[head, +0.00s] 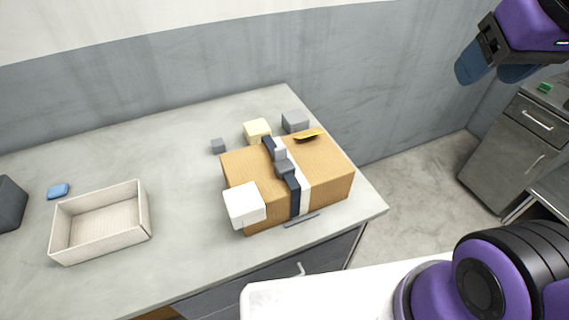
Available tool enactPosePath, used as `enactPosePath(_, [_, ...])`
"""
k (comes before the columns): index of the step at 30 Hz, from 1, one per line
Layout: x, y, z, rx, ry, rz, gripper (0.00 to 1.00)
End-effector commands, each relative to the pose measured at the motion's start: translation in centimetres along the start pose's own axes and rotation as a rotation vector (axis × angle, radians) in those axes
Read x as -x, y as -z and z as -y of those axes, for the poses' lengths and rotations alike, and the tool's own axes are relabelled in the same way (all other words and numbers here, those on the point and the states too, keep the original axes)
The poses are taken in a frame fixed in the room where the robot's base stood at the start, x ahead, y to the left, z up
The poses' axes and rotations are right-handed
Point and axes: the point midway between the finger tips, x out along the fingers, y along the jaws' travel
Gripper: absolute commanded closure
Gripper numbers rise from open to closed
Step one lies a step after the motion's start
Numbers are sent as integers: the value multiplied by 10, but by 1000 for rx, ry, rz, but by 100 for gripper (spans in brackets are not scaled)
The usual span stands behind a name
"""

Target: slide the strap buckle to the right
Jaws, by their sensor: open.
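A brown cardboard box (247,172) sits on the grey counter near its right end. A dark navy strap (294,195) runs over its top and down its front face, with a white band (303,180) along its right side. A small grey buckle (284,166) sits on the strap around the middle of the box top, with a lighter grey piece (279,154) just behind it. My gripper (495,73) is at the upper right, open and empty, its blue fingers well apart from the box.
A white block (244,204) is at the box's front left. A cream block (257,130) and a grey block (295,121) stand behind it. An open tray (100,248) stands left; the counter between is clear.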

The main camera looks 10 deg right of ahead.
Motion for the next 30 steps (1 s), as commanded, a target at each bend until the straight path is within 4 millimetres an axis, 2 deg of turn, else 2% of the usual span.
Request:
enactPosePath(6, [0,0,0,0,0,0,40])
enactPosePath(9, [0,1,0,1,1,2,28])
enactPosePath(14, [-10,12,7,16,18,30,28])
enactPosePath(23, [-60,55,50,75,75,150,28])
enactPosePath(30, [-112,76,99,130,97,250,28])
